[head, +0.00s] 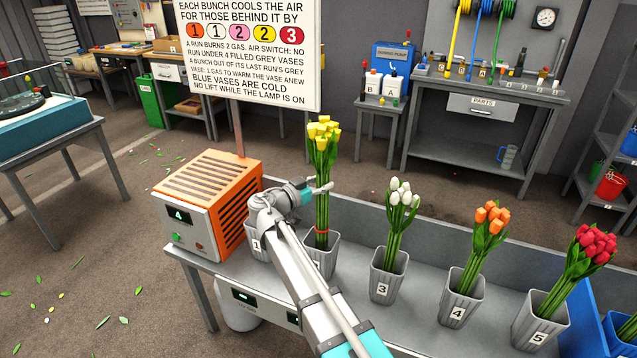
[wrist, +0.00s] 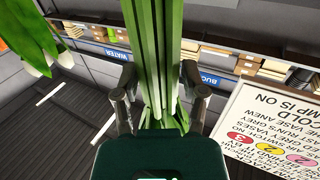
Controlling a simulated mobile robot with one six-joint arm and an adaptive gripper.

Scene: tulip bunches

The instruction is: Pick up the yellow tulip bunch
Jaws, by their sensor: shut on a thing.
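The yellow tulip bunch (head: 323,135) stands upright, its heads well above those of the other bunches. My gripper (head: 322,189) is shut on its green stems from the left, well below the heads. In the wrist view the stems (wrist: 155,40) pass between the two fingers of the gripper (wrist: 160,95). A red band circles the lower stems, just at the mouth of a grey vase (head: 327,262). My arm hides part of the vase.
Vase 1 (head: 257,243) is partly hidden by my arm. Vases 3 (head: 383,286), 4 (head: 456,312) and 5 (head: 535,334) hold white, orange and red tulips to the right. An orange-and-grey machine (head: 190,235) showing 4 and a rule sign (head: 250,50) stand left.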

